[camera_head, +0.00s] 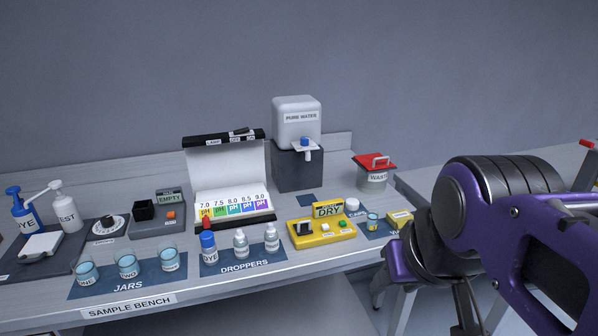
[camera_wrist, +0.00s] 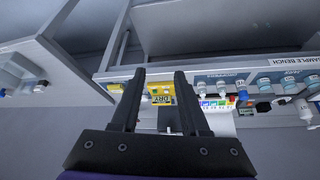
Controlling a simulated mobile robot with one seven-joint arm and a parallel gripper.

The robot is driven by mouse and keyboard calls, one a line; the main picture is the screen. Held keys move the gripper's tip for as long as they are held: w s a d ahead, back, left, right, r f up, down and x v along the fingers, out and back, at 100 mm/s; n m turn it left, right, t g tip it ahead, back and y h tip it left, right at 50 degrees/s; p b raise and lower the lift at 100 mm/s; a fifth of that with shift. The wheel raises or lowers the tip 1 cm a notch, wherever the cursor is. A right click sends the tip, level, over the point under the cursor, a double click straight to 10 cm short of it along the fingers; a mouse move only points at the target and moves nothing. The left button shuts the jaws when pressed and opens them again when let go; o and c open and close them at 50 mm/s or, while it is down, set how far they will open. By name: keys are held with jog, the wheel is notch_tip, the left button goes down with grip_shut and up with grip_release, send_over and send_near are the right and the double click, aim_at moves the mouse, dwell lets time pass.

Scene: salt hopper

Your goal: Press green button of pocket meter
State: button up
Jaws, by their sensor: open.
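A yellow device (camera_head: 321,236), which I take as the pocket meter, lies on the bench's front right. Its green button (camera_head: 343,223) is at its right, a white button (camera_head: 325,228) beside it and a dark slot or screen at its left. A "DRY" sign (camera_head: 328,210) stands at its back. In the wrist view a yellow piece reading "DRY" (camera_wrist: 160,94) shows between the fingers, beyond them; the green button cannot be made out there. My gripper (camera_wrist: 160,74) is open and empty, apart from the device, off the bench's front right.
Dropper bottles (camera_head: 240,242) stand left of the device. Behind are the pure water dispenser (camera_head: 297,122) and a red-lidded waste bin (camera_head: 373,175). Jars (camera_head: 127,266) stand at front left.

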grip_shut()
dwell(1.4)
